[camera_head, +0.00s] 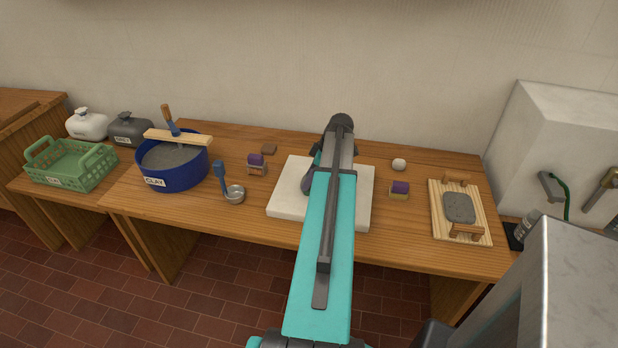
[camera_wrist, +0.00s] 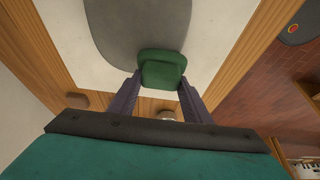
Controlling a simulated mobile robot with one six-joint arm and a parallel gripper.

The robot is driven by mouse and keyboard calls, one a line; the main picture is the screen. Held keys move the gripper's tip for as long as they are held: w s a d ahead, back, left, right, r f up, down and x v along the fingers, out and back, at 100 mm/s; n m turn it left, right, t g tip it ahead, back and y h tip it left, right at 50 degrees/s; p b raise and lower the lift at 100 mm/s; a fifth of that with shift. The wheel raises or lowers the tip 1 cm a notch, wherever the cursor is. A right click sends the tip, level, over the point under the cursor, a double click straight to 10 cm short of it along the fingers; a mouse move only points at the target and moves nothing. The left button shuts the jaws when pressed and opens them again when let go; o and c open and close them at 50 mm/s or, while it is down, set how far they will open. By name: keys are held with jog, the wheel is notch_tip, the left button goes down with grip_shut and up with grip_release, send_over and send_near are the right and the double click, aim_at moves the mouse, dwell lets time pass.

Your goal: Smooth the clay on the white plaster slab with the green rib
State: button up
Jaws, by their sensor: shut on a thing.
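The white plaster slab (camera_head: 288,207) lies flat on the wooden table in the head view and also shows in the wrist view (camera_wrist: 70,40). A smooth grey sheet of clay (camera_wrist: 130,20) lies on it in the wrist view; my arm hides most of it in the head view. My gripper (camera_wrist: 160,82) is shut on the green rib (camera_wrist: 163,70), which sits between the two dark purple fingers. The rib overlaps the edge of the clay in the wrist view. I cannot tell whether it touches the clay. The head view does not show the rib.
Two purple-topped blocks, left (camera_head: 256,164) and right (camera_head: 399,190), flank the slab. A slatted wooden board (camera_head: 443,228) with a grey piece (camera_head: 459,207) lies right. A white ball (camera_head: 399,164) lies behind.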

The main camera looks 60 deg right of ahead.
jog(key=shift+s+d+f, duration=0.1)
jog(key=shift+s+d, duration=0.15)
jog(key=shift+s, duration=0.45)
jog(key=shift+s+d, duration=0.2)
jog(key=shift+s, duration=0.5)
jog(key=shift+s, duration=0.1)
jog(key=shift+s+d+f+b, duration=0.1)
jog(key=shift+s+d+b, duration=0.15)
jog(key=shift+s, duration=0.45)
jog(key=shift+s+d+b, duration=0.15)
jog(key=shift+s+d, duration=0.05)
jog(key=shift+s, duration=0.5)
jog(key=shift+s, duration=0.15)
jog(key=shift+s+d, duration=0.25)
jog(key=shift+s, duration=0.4)
jog(key=shift+s+d, duration=0.2)
jog(key=shift+s, duration=0.45)
jog(key=shift+s+d, duration=0.1)
jog(key=shift+s, duration=0.05)
jog(key=shift+s+d+b, duration=0.15)
jog(key=shift+s+d, duration=0.05)
jog(key=shift+s, duration=0.45)
jog(key=shift+s+d+b, duration=0.15)
jog(key=shift+s, duration=0.45)
